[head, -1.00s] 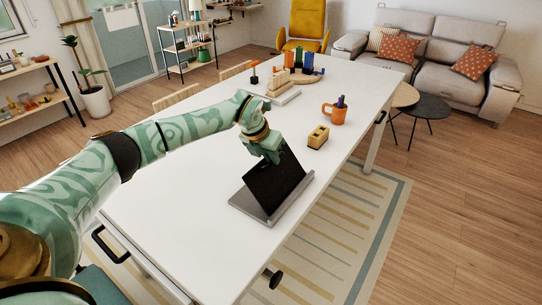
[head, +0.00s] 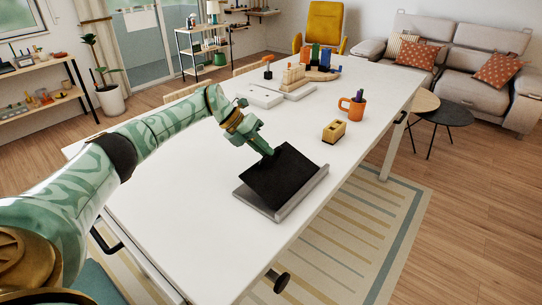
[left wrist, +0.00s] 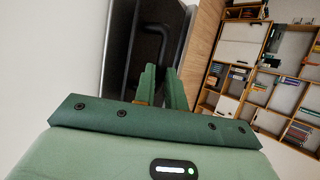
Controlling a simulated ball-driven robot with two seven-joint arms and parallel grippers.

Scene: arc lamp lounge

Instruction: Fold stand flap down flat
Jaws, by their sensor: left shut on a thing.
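The stand has a black flap (head: 283,180) hinged on a grey base (head: 262,204), near the right edge of the white table. The flap is tilted up at a low slant, its raised edge toward the far side. My left gripper (head: 267,152) is shut on the flap at that raised edge. In the left wrist view the gripper's green fingers (left wrist: 161,88) reach to the dark flap (left wrist: 145,45), and the exact contact is partly hidden by the fingers. My right gripper is not in view.
The white table (head: 180,200) is clear to the left of the stand.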

